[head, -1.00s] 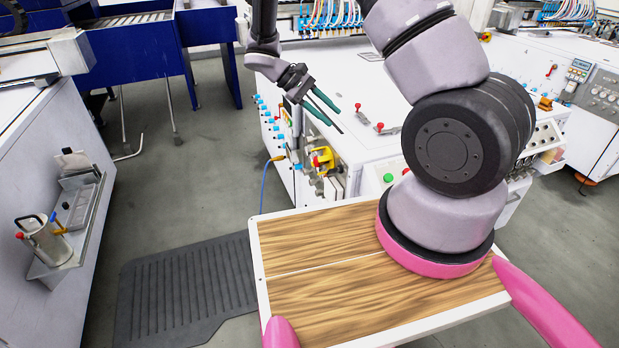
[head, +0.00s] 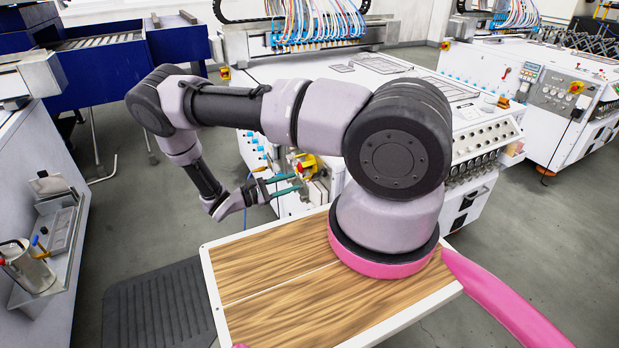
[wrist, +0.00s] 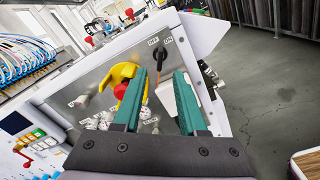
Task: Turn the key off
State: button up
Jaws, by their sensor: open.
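In the wrist view a dark key-like switch (wrist: 160,57) sits on the grey machine panel (wrist: 98,78), under small labels that appear to read OFF and ON. Its exact turn is too small to tell. My gripper (wrist: 161,76) has green fingers, open and empty, pointing at the panel with the switch showing between and just beyond the tips. Contact cannot be told. In the head view my gripper (head: 301,182) is in front of the machine's end, beside a yellow and red fitting (head: 306,163); the key cannot be made out there.
A yellow bracket with a red knob (wrist: 120,90) is just left of my fingers in the wrist view, with several small valves below. A white flap (wrist: 203,32) sticks out at the upper right. Grey floor (wrist: 262,90) is clear to the right.

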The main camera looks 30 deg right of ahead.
aim_at(316, 175)
jog(key=d, duration=0.8)
jog(key=shift+w, duration=0.15)
jog(key=shift+d, duration=0.15)
grip_shut()
